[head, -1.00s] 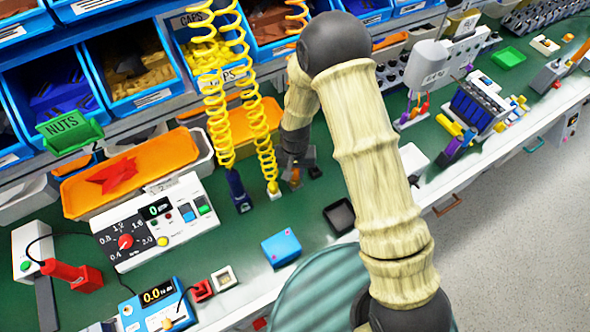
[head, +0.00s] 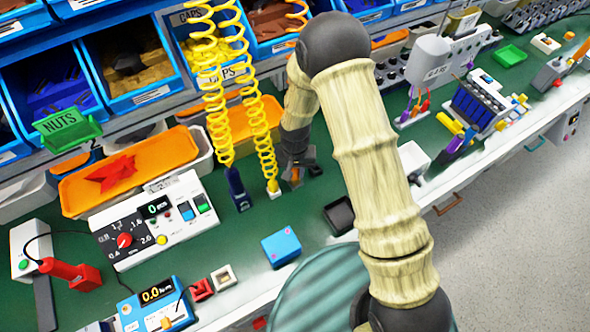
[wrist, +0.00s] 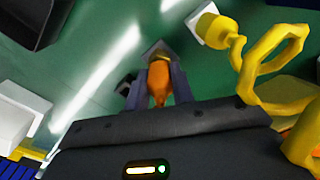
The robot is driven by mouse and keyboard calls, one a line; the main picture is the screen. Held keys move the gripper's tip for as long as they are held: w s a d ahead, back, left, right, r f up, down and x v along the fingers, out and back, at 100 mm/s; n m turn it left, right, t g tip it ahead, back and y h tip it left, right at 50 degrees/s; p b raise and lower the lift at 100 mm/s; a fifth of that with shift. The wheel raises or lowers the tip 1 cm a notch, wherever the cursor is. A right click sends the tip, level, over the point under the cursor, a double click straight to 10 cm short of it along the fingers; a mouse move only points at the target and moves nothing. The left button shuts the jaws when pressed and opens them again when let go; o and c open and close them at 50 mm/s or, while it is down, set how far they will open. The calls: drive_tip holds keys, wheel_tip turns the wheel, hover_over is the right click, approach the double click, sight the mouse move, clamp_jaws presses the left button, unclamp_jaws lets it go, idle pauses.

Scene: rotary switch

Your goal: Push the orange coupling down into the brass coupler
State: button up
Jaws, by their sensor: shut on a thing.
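The orange coupling (wrist: 160,84) is between the two fingers of my gripper (wrist: 161,78) in the wrist view, and the fingers are shut on it. In the head view my gripper (head: 293,172) is low over the green bench, with a small bit of orange showing at its tip. A small greyish-brown square piece (wrist: 157,48) shows just beyond the fingertips in the wrist view. I cannot tell whether it is the brass coupler or its mount, nor whether the coupling touches it.
Yellow coiled cords (head: 262,130) hang just left of my gripper, one ending in a white block (head: 273,190). A black tray (head: 340,215) and a blue box (head: 281,248) stand nearer the front. Bins line the back.

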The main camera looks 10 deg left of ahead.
drive_tip(key=shift+f, duration=0.2)
drive_tip(key=o, duration=1.1)
drive_tip(key=shift+c, duration=0.2)
drive_tip(key=shift+r, duration=0.1)
wheel_tip(320, 180, up, 17)
drive_tip(key=b, duration=0.1)
drive_tip(key=shift+r+b, duration=0.15)
drive_tip(key=shift+b, duration=0.25)
